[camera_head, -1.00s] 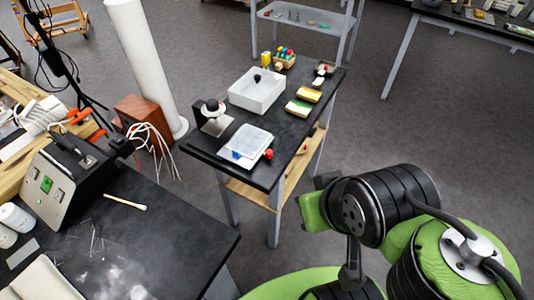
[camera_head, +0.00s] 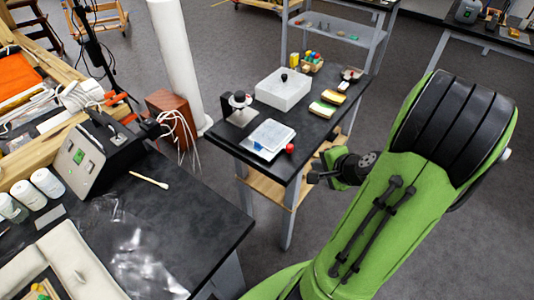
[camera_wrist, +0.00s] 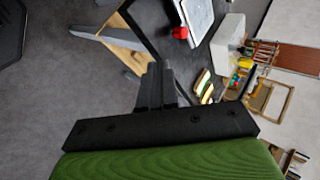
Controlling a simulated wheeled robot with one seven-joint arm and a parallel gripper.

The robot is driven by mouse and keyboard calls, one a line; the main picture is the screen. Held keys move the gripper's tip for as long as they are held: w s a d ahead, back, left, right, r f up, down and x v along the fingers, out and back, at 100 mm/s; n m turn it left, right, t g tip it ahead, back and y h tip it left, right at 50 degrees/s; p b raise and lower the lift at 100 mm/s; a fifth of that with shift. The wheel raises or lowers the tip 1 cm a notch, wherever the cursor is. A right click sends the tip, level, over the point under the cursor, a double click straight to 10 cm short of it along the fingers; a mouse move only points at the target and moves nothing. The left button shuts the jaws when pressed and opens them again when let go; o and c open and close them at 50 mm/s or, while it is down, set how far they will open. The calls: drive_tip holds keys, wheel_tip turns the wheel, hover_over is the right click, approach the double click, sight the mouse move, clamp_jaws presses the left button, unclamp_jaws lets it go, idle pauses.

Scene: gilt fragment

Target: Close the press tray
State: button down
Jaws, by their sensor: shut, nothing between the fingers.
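A flat pale plate with a blue edge, which I take for the press tray (camera_head: 268,138), lies at the near end of the narrow black table. A red ball knob (camera_head: 290,149) sits at its right side. In the wrist view the plate (camera_wrist: 199,14) and the knob (camera_wrist: 180,32) are at the top. My gripper (camera_head: 314,176) is shut and empty, just off the table's right edge, apart from the knob. Its dark fingers (camera_wrist: 155,78) point toward the table in the wrist view. How far the tray stands open is too small to tell.
A white box with a black knob (camera_head: 284,91), a small black-and-white stand (camera_head: 240,108) and yellow-and-white blocks (camera_head: 328,103) share the narrow table (camera_head: 232,150). A wooden shelf (camera_head: 268,187) is below. Open floor (camera_head: 270,262) lies between it and the left workbench (camera_head: 175,215).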

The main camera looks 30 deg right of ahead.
sight(264, 138)
drive_tip(key=b+x, duration=0.2)
drive_tip(key=x, duration=0.8)
drive_tip(key=shift+d+f, duration=0.2)
drive_tip(key=shift+f, duration=0.05)
drive_tip(key=w, duration=0.3)
drive_tip(key=shift+d+r, duration=0.2)
drive_tip(key=shift+d, duration=0.05)
drive_tip(key=shift+w, duration=0.4)
drive_tip(key=w+a, duration=0.1)
drive_tip(key=w, duration=0.2)
drive_tip(key=w+a+p, duration=0.1)
drive_tip(key=w, duration=0.2)
drive_tip(key=w+a, duration=0.1)
drive_tip(key=w, duration=0.3)
drive_tip(key=shift+w+a, duration=0.1)
drive_tip(key=shift+a, duration=0.2)
drive_tip(key=shift+w+a+r, duration=0.1)
drive_tip(key=shift+w, duration=0.05)
